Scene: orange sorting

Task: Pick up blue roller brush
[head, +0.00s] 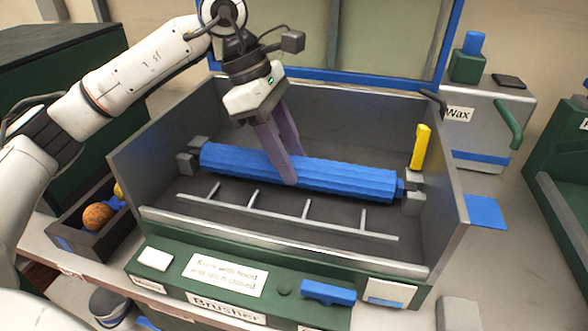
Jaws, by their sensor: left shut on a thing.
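The blue roller brush (345,178) is a long ridged cylinder lying across the inside of the grey brusher box, between grey end holders. My left gripper (287,170) reaches down into the box from above, its purple-grey fingers around the roller left of its middle. It is shut on the roller. The roller looks level and in line with the holders; I cannot tell whether it touches them. My right gripper is not in view.
The brusher box (128,170) has high side walls, a rail with upright pegs in front of the roller, and a yellow handle (420,147) at right. A raised blue-framed lid (400,84) stands behind. A grey wax unit (490,125) is at right, a bin with oranges (100,240) at left.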

